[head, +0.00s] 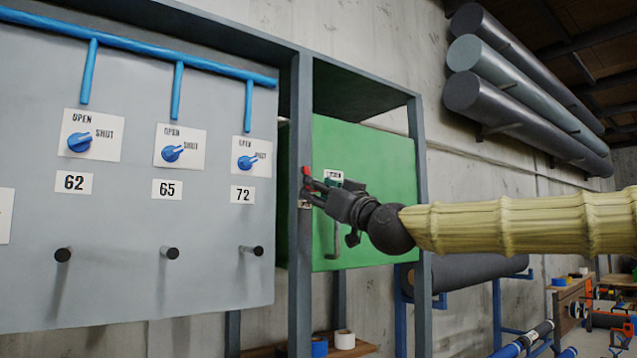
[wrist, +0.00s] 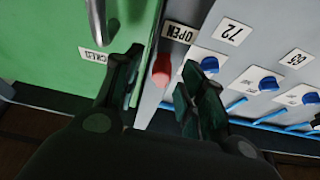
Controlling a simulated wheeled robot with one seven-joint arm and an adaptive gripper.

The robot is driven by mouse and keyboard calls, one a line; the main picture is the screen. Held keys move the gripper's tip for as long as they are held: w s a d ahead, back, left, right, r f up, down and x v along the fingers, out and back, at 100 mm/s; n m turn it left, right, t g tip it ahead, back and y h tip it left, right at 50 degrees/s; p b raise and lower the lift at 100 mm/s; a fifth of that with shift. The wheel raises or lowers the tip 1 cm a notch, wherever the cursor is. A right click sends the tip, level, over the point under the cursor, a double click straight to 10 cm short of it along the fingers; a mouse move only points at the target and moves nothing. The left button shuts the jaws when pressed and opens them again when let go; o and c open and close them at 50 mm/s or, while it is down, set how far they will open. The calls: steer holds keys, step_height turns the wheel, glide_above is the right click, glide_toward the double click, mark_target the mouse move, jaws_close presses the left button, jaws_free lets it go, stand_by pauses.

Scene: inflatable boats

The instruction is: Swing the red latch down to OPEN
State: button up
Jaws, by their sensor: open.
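The red latch (head: 307,173) is on the grey post between the grey panel and the green door, partly hidden behind my gripper in the head view. In the wrist view, which is upside down, its rounded red end (wrist: 162,70) shows clearly. An OPEN label (wrist: 180,32) is on the same post, below the latch in the head view (head: 304,204). My gripper (head: 313,186) is at the post. Its fingers (wrist: 163,72) are open, one on each side of the latch in the wrist view. I cannot tell whether either finger touches it.
The green door (head: 375,170) has a metal handle (head: 336,238) and a small label (wrist: 95,56). The grey panel (head: 210,240) at left carries blue knobs (head: 172,153) and black pegs (head: 172,253) that stick out. Tape rolls (head: 345,340) sit on a low shelf below.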

steer(key=shift+w+a+r, duration=0.15)
steer(key=shift+w+a, duration=0.05)
jaws_close()
steer(key=shift+s+a+m+t+h+b, duration=0.25)
steer(key=shift+m+h+b, duration=0.25)
steer(key=shift+m+b, duration=0.4)
steer(key=shift+s+a+m+t+h+b, duration=0.15)
steer(key=shift+m+t+h+b, duration=0.3)
steer(key=shift+m, duration=0.65)
steer(key=shift+w, duration=0.1)
jaws_free()
